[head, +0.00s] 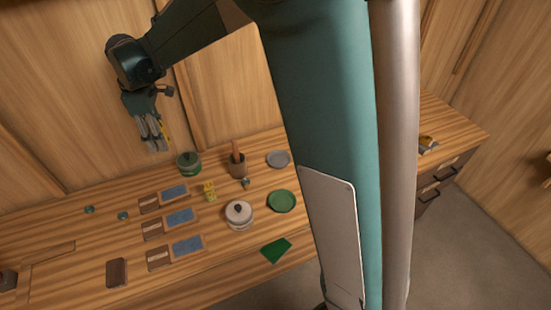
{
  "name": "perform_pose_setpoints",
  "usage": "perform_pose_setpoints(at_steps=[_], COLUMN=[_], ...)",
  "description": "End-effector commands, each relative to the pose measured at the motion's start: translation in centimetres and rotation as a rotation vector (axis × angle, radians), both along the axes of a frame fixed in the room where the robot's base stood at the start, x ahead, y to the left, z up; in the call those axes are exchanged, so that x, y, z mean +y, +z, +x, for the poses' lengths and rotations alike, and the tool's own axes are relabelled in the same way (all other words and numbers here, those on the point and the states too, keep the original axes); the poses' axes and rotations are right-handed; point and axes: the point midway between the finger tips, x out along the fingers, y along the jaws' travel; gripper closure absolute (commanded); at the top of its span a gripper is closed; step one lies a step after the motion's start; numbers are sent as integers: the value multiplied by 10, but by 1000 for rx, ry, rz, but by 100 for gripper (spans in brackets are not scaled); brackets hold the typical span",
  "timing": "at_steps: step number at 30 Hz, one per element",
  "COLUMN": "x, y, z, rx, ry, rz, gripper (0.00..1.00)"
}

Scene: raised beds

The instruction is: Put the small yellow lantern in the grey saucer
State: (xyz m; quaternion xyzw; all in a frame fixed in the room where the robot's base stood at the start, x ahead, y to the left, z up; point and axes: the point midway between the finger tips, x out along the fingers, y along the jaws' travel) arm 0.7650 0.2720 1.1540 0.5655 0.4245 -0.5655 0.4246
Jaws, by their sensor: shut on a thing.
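My gripper (152,142) is raised above the back left of the table, pointing down. It is shut on a small yellow thing (165,131), mostly hidden by the fingers; its shape cannot be told. The grey saucer (278,159) lies at the table's back, to the right of my gripper and well apart from it; it looks empty.
A pot with a wooden handle (237,165) and a green lidded pot (188,163) stand left of the saucer. A white lidded pot (239,214), a green dish (281,201) and several blue-panelled trays (181,217) are nearer. My arm hides part of the table's right.

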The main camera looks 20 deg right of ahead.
Motion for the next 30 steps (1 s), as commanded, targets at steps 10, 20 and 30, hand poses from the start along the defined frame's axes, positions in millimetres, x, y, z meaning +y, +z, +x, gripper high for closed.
perform_pose_setpoints(at_steps=[10,20,30], x=[-97,-184,-272], y=[0,0,-1], z=[11,9,-3], rx=[0,0,0], ry=[-177,-342,-513], rz=[0,0,0], gripper=[76,76,76])
